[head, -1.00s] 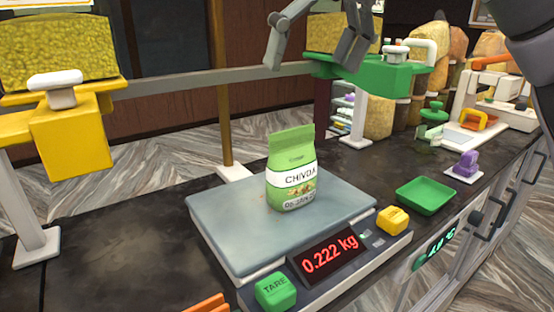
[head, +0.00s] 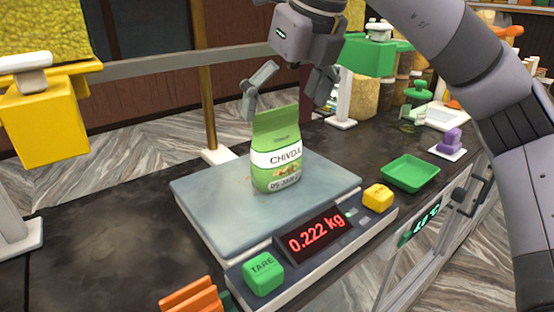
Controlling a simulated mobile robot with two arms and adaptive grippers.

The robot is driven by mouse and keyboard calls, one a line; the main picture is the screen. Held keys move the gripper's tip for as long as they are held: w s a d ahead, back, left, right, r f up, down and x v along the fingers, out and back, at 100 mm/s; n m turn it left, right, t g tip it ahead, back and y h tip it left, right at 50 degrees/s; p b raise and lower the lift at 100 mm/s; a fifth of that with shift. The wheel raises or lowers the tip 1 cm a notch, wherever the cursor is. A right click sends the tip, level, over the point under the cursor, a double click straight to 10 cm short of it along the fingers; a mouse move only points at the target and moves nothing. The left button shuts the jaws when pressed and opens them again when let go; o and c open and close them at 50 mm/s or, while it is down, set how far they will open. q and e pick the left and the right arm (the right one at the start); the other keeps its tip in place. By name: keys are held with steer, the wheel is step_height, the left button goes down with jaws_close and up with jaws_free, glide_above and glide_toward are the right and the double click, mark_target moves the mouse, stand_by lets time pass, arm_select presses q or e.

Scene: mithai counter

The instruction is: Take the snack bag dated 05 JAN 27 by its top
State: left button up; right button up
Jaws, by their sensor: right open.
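The green snack bag (head: 277,150) marked CHIVDA stands upright on the scale's grey plate (head: 325,186). A date line shows near its foot and seems to read 05 JAN 2-something; the last digit is too small to tell. My right gripper (head: 287,98) is open and empty, above and just behind the top of the bag. One finger is to the left of the bag's top edge and the other to the right. I cannot tell whether either finger touches the bag. My left gripper is not in view.
The scale display (head: 316,232) reads 0.222 kg. A green TARE button (head: 262,273) and a yellow button (head: 378,197) are at its front. A green tray (head: 410,173) is to the right.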

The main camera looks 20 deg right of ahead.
mark_target(278, 124)
steer(key=x, duration=0.1)
steer(key=p+x, duration=0.1)
steer(key=x, duration=0.1)
steer(key=shift+s+a+f+p, duration=0.1)
steer(key=shift+a+f+p, duration=0.15)
steer(key=shift+f, duration=0.75)
steer(key=shift+c, duration=0.5)
steer(key=shift+c, duration=0.7)
steer(key=shift+r, duration=0.1)
steer(key=c, duration=1.6)
steer(key=shift+o, duration=0.2)
